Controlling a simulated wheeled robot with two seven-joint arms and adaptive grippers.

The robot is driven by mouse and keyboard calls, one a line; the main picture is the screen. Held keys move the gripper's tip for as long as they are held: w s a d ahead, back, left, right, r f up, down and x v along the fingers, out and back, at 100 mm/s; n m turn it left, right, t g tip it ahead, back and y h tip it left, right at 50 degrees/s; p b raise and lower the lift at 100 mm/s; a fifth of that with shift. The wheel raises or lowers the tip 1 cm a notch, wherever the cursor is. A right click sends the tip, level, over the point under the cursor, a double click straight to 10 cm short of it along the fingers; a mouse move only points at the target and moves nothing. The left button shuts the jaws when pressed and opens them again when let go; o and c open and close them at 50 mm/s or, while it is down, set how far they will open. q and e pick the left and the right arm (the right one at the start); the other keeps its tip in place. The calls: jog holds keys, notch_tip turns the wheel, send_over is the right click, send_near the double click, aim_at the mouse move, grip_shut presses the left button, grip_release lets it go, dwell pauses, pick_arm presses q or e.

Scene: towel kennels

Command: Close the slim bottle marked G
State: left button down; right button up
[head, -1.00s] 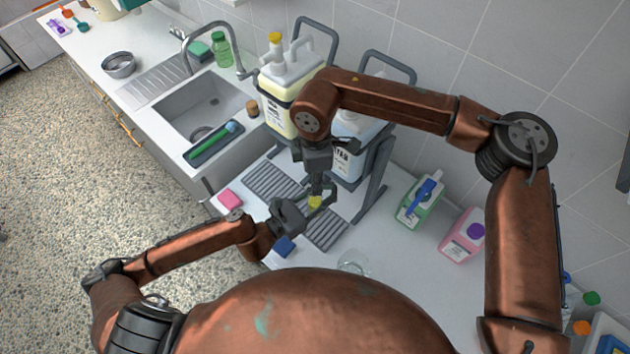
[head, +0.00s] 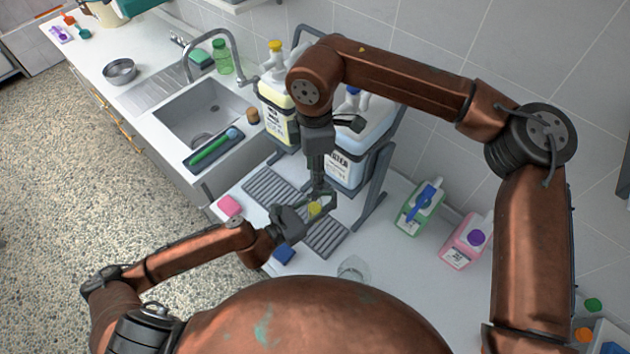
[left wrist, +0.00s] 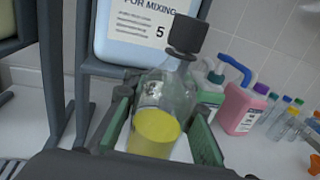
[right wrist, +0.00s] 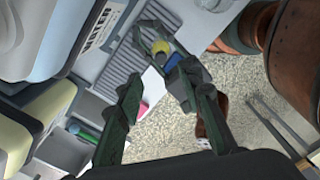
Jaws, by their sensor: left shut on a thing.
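My left gripper (left wrist: 160,138) is shut on a clear slim bottle (left wrist: 165,95) with yellow liquid in its lower part. The bottle leans a little in the left wrist view, and a dark cylindrical piece (left wrist: 188,36) sits at its top. I cannot tell whether that piece is fully seated. No letter G is readable on it. In the head view the bottle (head: 315,208) is a small yellow patch over the drain rack. My right gripper (right wrist: 162,95) is open, its fingers well apart with nothing held, and it points down just above the bottle.
A large water container (head: 350,165) and a yellow one (head: 278,112) stand behind in grey stands. A glass (head: 353,268), pink sponge (head: 229,206) and blue sponge (head: 283,254) lie nearby.

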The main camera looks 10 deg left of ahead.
notch_tip(320, 180, up, 4)
jog(key=shift+f, duration=0.15)
dwell(0.6)
